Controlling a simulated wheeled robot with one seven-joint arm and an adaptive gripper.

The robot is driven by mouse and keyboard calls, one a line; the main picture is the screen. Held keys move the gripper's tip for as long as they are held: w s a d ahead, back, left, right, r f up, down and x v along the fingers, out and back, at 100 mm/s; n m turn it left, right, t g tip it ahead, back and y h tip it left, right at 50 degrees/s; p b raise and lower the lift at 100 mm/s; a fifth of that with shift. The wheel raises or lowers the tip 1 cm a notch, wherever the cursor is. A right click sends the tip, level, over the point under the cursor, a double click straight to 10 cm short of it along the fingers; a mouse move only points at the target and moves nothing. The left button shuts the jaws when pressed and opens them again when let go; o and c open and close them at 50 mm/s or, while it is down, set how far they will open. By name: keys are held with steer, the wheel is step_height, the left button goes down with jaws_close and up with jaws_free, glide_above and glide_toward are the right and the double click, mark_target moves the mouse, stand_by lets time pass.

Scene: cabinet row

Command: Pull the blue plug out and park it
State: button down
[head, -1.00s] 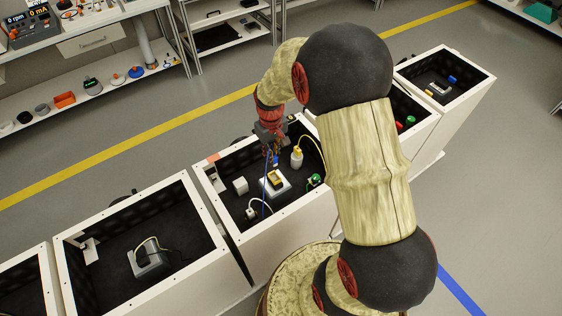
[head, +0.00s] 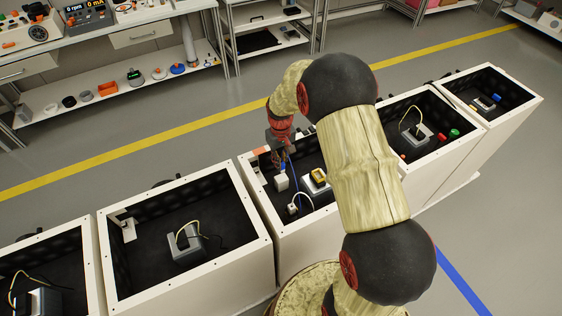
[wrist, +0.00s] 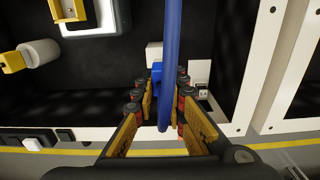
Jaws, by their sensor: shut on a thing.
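My gripper (wrist: 163,112) is shut on the blue plug (wrist: 157,72), which shows between and beyond the fingertips in the wrist view. A thick blue cable (wrist: 171,40) runs from it across the picture. In the head view my gripper (head: 279,162) is low over the back left of the middle box, close to a white block (head: 281,183), with the blue cable (head: 291,170) hanging beside it. The pale socket base with a yellow part (head: 319,179) stands to the right, apart from the gripper. I cannot tell whether the plug touches the block or floor.
A white plug with a cable (head: 294,207) lies in front of the block. A white and yellow plug (wrist: 35,55) shows at left in the wrist view. My arm hides the box's right side.

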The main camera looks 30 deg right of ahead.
steer(key=shift+f+b, duration=1.05)
steer(key=shift+f, duration=1.8)
steer(key=c, duration=1.7)
jaws_free()
steer(key=shift+c, duration=0.2)
step_height(320, 180, up, 12)
